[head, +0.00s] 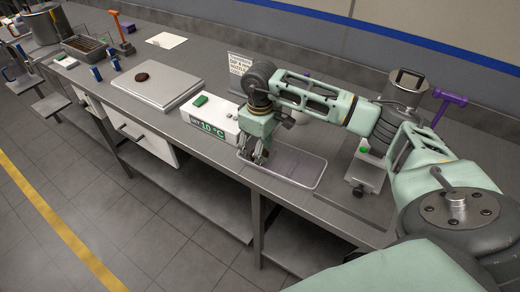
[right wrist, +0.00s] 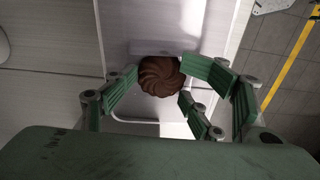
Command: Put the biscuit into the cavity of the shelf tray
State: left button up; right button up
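A brown swirled biscuit (right wrist: 160,77) shows in the right wrist view, between the green finger pads of my right gripper (right wrist: 165,78). The pads meet its edges on both sides, so the gripper looks shut on it. In the head view my right gripper (head: 259,156) points down at the left end of a shallow clear-rimmed tray (head: 305,172); the held biscuit is mostly hidden there. The tray's curved rim (right wrist: 150,121) passes below the biscuit in the right wrist view. I cannot tell the biscuit's height above the tray. My left gripper is not in view.
A white box with a green 10 °C display (head: 210,124) stands close left of the gripper. Beyond it, a steel slab (head: 165,93) bears another dark round biscuit (head: 141,77).

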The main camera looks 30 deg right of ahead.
jog(key=shift+r, duration=0.1)
jog(key=shift+w+r+p, duration=0.1)
jog(key=shift+r+p, duration=0.15)
jog(key=shift+p, duration=0.1)
jog(key=shift+r+p, duration=0.35)
jog(key=shift+p, duration=0.05)
notch_tip(320, 180, up, 12)
jog(key=b, duration=0.3)
jog(key=shift+b, duration=0.3)
